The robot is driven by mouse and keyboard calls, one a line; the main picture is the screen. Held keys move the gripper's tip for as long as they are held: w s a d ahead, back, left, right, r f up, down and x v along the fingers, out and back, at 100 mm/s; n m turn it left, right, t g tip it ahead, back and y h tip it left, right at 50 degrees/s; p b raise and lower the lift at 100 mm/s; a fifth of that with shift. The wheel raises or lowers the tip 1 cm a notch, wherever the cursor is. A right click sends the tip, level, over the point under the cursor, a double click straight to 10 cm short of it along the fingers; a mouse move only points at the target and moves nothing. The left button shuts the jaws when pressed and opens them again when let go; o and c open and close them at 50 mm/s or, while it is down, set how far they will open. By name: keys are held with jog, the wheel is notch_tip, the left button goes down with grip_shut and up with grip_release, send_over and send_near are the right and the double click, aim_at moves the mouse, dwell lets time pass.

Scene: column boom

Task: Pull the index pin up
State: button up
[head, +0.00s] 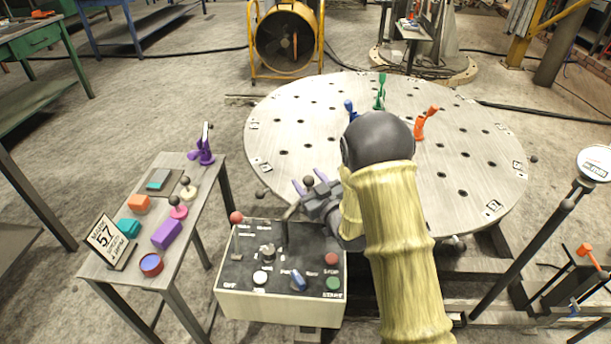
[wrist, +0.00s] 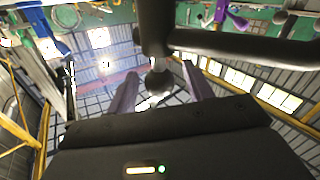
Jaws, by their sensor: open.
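My gripper (head: 309,186) is open beside the near left edge of the round table, just above the control box. A dark ball knob (head: 308,181), which looks like the index pin's head, shows between its two purple fingers. In the wrist view the ball knob (wrist: 158,83) sits between the spread fingers (wrist: 161,90), with a gap on each side. A thick dark post and crossbar (wrist: 230,45) show above it there. The pin's shaft and its hole are hidden, and I cannot tell how far in it sits.
The control box (head: 285,309) has a red-knobbed lever (head: 236,217), buttons and a blue selector. The round table (head: 290,120) carries blue, green and orange clamps. A side bench (head: 195,235) with small coloured parts stands left. A post with a dial (head: 594,165) stands right.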

jog(key=shift+x, duration=1.1)
jog(key=shift+c, duration=0.2)
grip_shut()
jog(key=shift+r+p, duration=0.6)
jog(key=shift+r, duration=1.15)
jog(key=shift+o, duration=0.2)
grip_release()
jog(key=shift+r, duration=0.1)
jog(key=shift+s+d, duration=0.1)
jog(key=shift+s, duration=0.05)
